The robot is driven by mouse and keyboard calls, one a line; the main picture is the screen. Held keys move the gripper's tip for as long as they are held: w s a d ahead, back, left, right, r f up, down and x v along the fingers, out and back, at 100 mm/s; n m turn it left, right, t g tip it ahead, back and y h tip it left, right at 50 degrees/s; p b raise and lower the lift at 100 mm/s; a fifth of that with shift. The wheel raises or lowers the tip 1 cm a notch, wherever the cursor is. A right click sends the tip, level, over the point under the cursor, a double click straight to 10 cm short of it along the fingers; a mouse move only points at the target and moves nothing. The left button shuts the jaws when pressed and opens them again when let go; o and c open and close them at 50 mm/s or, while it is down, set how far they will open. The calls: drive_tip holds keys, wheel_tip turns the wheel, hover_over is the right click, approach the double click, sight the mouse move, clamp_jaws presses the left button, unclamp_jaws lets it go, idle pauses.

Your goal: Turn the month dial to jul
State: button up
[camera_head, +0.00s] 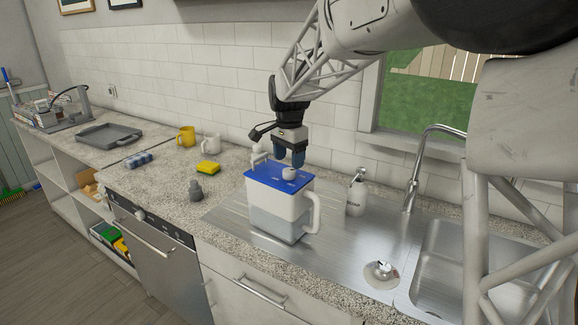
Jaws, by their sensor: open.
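A white pitcher (285,221) with a blue lid (263,180) stands on the steel drainboard, its handle to the right. A small round white knob (289,174), which looks like the month dial, sits on the lid. Small white marks show on the lid, but they are too small to read, so I cannot tell the dial's setting. My gripper (290,160) points down just above the knob, its dark blue fingertips apart. It looks open and empty. I cannot tell whether a fingertip touches the knob.
A white soap bottle (356,194) stands right of the pitcher, before the faucet (414,170) and sink (455,262). A dark grey figure-like object (196,190), a yellow sponge (208,168) and two mugs, yellow (186,136) and white (211,143), are to the left.

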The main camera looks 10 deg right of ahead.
sight(290, 171)
drive_tip(key=shift+r, duration=2)
drive_tip(key=shift+s, duration=0.1)
drive_tip(key=shift+s, duration=0.2)
drive_tip(key=s+f+n+t, duration=0.1)
drive_tip(key=s+n, duration=0.3)
drive_tip(key=s, duration=0.9)
drive_tip(key=s+f+n, duration=0.3)
drive_tip(key=s+n, duration=0.1)
drive_tip(key=s, duration=0.9)
drive_tip(key=s+f+n+t, duration=0.1)
drive_tip(key=s+n, duration=0.3)
drive_tip(key=s, duration=0.9)
drive_tip(key=shift+s+a+f+t, duration=0.2)
drive_tip(key=shift+f+t, duration=0.1)
drive_tip(key=shift+f, duration=0.55)
